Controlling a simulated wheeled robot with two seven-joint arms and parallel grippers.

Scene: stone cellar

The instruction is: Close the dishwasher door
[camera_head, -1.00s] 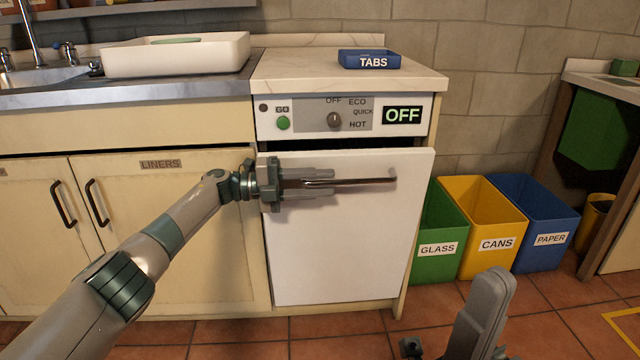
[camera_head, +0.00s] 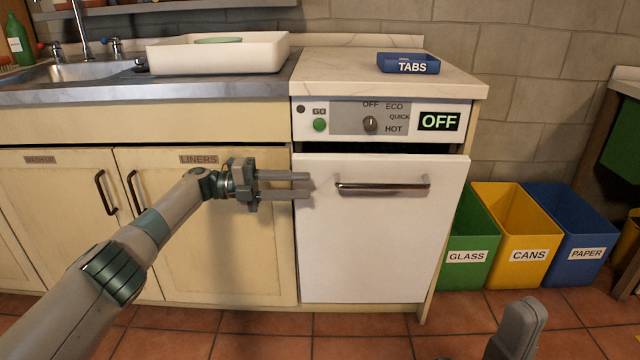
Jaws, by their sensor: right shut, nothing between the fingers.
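The dishwasher's white door (camera_head: 380,245) is nearly upright, with a dark gap along its top edge below the control panel (camera_head: 380,118). It seems to lean out slightly at the top. Its metal bar handle (camera_head: 383,186) is free. My left gripper (camera_head: 308,186) is in front of the door's upper left edge, left of the handle and apart from it. Its two fingers point right with a gap between them, and nothing is held.
Green (camera_head: 466,257), yellow (camera_head: 529,255) and blue (camera_head: 586,253) bins stand right of the dishwasher. A blue TABS box (camera_head: 411,67) sits on the counter above. A white tray (camera_head: 215,58) stands by the sink. The tiled floor before the door looks clear.

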